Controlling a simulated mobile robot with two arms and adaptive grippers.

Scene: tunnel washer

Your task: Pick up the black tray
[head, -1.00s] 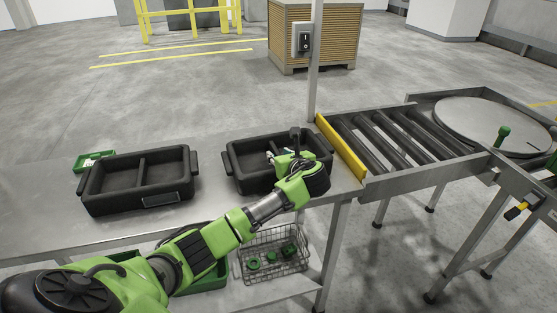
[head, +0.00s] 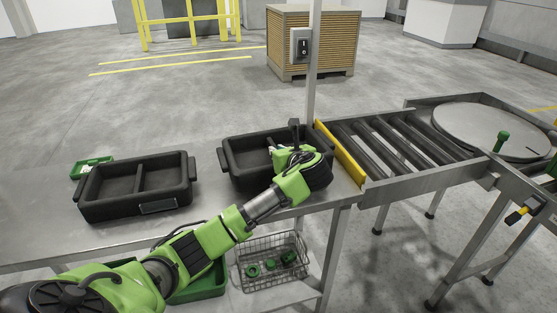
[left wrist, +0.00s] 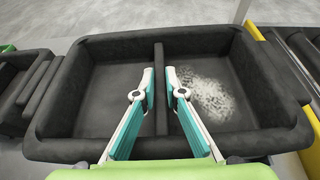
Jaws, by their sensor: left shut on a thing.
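Two black trays with a middle divider are on the metal table. The right black tray (head: 238,168) is under my left gripper (head: 281,152) in the head view. In the left wrist view, the fingers of the left gripper (left wrist: 160,84) stand on either side of this tray's divider (left wrist: 160,62) and are shut on it. A pale speckled patch (left wrist: 208,95) covers part of the tray's right compartment floor; the left compartment looks empty. The tray looks about level, and its underside is hidden. My right gripper is out of view.
The other black tray (head: 112,207) stands to the left. A small green box (head: 92,166) is behind it. A yellow bar (head: 341,155) and roller conveyor (head: 390,140) adjoin on the right. A post (head: 313,75) with a switch box (head: 302,46) rises behind. A wire basket (head: 272,270) is below.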

